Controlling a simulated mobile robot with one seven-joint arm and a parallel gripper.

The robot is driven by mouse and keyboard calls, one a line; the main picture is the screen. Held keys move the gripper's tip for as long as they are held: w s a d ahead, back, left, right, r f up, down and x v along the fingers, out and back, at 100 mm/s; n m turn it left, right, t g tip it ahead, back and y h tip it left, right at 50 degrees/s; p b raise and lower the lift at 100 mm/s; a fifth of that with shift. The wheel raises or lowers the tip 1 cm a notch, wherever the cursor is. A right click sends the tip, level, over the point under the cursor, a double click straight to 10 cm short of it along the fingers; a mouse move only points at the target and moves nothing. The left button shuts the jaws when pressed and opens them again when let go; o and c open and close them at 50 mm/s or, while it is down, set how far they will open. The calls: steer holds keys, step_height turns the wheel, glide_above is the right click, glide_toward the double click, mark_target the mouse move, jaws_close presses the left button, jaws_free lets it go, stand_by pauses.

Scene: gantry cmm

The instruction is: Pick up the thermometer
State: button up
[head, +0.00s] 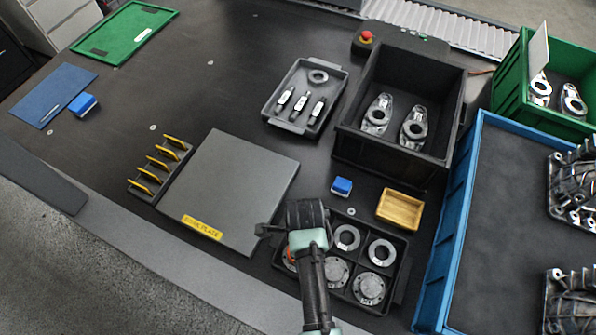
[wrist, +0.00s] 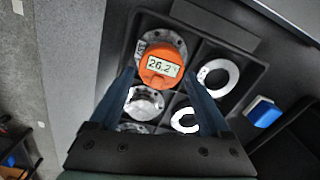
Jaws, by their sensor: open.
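The thermometer is a round orange unit (wrist: 160,66) with a display reading 26.2. In the wrist view it sits on a metal flanged part in a corner compartment of the black divided tray (wrist: 235,38). In the head view only a small orange sliver of it (head: 290,258) shows beside my arm. My gripper (wrist: 160,74) is open and empty. In the wrist view its two fingers appear on the left and right of the thermometer. I cannot tell how far above it they are. In the head view my arm hides much of the tray's left part.
Metal rings (head: 382,252) and flanged discs (head: 369,288) fill other tray compartments. A blue block (head: 341,186) and a yellow-brown tray (head: 400,209) lie behind. A grey plate (head: 235,185) is to the left. A tall black bin (head: 395,150) and blue crate (head: 447,240) bound the right.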

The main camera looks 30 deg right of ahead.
steer(key=shift+f, duration=0.45)
steer(key=shift+c, duration=0.2)
jaws_close()
